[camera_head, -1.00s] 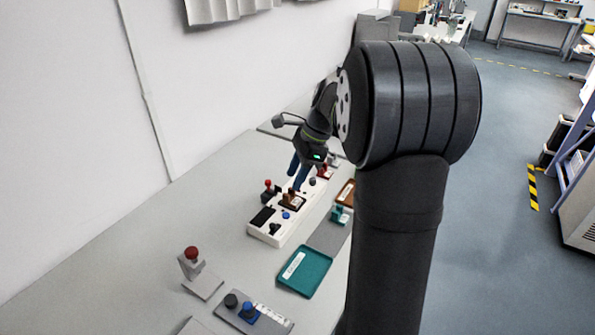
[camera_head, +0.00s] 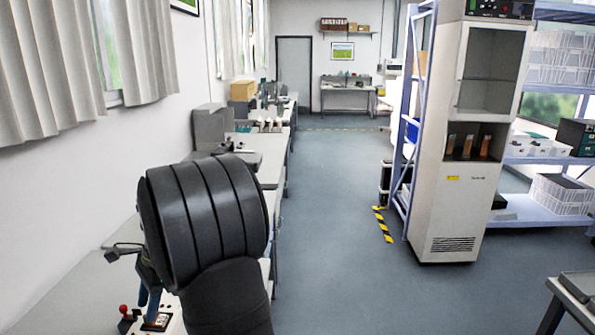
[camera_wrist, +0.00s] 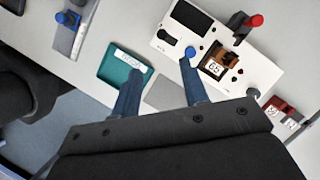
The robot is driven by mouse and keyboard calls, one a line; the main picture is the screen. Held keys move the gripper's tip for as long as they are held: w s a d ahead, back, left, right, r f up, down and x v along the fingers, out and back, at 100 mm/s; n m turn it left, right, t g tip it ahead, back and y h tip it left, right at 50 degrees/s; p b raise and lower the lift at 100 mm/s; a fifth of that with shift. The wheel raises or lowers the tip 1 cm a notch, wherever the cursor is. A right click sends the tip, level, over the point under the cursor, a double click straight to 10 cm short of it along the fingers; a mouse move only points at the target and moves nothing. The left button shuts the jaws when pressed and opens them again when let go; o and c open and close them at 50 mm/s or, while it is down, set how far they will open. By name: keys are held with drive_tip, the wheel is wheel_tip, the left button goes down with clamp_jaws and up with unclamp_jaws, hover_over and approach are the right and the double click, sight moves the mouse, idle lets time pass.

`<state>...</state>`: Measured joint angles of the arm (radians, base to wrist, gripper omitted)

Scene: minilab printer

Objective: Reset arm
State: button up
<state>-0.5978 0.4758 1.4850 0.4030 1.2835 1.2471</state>
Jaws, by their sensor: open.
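My gripper (camera_wrist: 160,68) is open and empty in the wrist view, its two blue fingers spread wide. The fingers point at a bench with a white control panel (camera_wrist: 168,46) and a teal tray (camera_wrist: 110,72). One finger overlaps the tray's edge and the other overlaps the panel's edge in the picture; I cannot tell the height gap. A brown block marked 65 (camera_wrist: 213,67) sits on the panel beside a blue button (camera_wrist: 190,51) and a red-knobbed lever (camera_wrist: 245,25). In the head view my gripper (camera_head: 150,308) is partly hidden behind my dark arm.
Red parts (camera_wrist: 282,112) stand right of the panel. A grey plate with a blue knob (camera_wrist: 68,19) lies at upper left. In the head view, a tall white cabinet (camera_head: 455,200) and shelving stand at right. The floor (camera_head: 335,230) between bench and cabinet is clear.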

drive_tip(key=x, duration=1.4)
drive_tip(key=shift+r, duration=0.15)
drive_tip(key=v, duration=1.8)
drive_tip(key=x, duration=1.8)
drive_tip(key=w, duration=0.3)
drive_tip(key=shift+d+r, duration=0.1)
drive_tip(key=v, duration=1.7)
drive_tip(key=s+a+n+t+h, duration=0.3)
drive_tip(key=s+a+n, duration=0.2)
drive_tip(key=n, duration=0.4)
drive_tip(key=shift+s+a+f, duration=0.25)
drive_tip(key=shift+s+f, duration=0.2)
drive_tip(key=shift+f, duration=0.05)
